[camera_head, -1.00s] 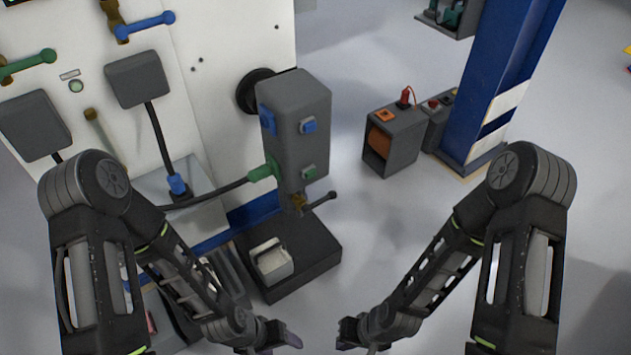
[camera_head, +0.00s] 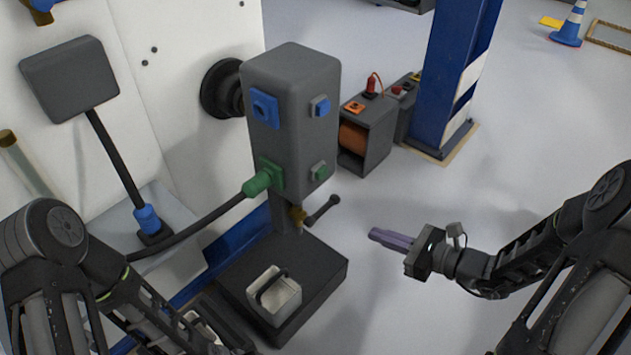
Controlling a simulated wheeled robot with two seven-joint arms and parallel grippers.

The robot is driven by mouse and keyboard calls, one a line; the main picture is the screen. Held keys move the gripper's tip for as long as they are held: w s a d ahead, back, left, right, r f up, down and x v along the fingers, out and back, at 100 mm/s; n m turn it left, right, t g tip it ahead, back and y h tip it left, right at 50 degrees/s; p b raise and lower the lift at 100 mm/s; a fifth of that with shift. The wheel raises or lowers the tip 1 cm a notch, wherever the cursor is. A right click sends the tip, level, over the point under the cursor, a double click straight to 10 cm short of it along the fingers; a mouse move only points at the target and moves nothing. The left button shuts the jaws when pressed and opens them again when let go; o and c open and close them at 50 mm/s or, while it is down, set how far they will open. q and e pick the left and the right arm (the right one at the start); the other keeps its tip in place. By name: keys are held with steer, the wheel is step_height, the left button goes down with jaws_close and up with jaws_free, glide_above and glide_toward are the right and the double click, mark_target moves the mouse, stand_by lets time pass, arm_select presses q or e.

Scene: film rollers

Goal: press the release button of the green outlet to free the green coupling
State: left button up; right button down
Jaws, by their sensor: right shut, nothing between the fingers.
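The grey outlet box (camera_head: 290,125) stands on a dark base, with a blue outlet (camera_head: 264,109) and a green outlet (camera_head: 273,173) on its left face. The green coupling (camera_head: 257,184) sits in the green outlet, with a black hose running left from it. A green release button (camera_head: 319,171) is on the right face, below a blue button (camera_head: 320,106). My right gripper (camera_head: 376,235) is shut and empty, to the right of the box and lower than the green button, apart from it. My left arm shows at lower left; its gripper is out of the picture.
A brass valve with a dark lever (camera_head: 322,209) sticks out below the green button. A white container (camera_head: 273,295) stands on the dark base (camera_head: 318,281). A blue coupling (camera_head: 147,219) on a hose is at left.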

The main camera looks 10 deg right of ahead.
step_height(320, 180, up, 6)
steer(key=w+m+t, duration=0.1)
steer(key=w+t, duration=0.1)
steer(key=t, duration=0.1)
steer(key=shift+d+m+y, duration=0.3)
steer(key=shift+d+y, duration=0.1)
steer(key=shift+w+f, duration=0.1)
steer(key=shift+w, duration=0.05)
steer(key=b, duration=0.2)
glide_toward(324, 175)
steer(key=x, duration=0.5)
steer(key=shift+w+a, duration=0.65)
steer(key=shift+w, duration=0.1)
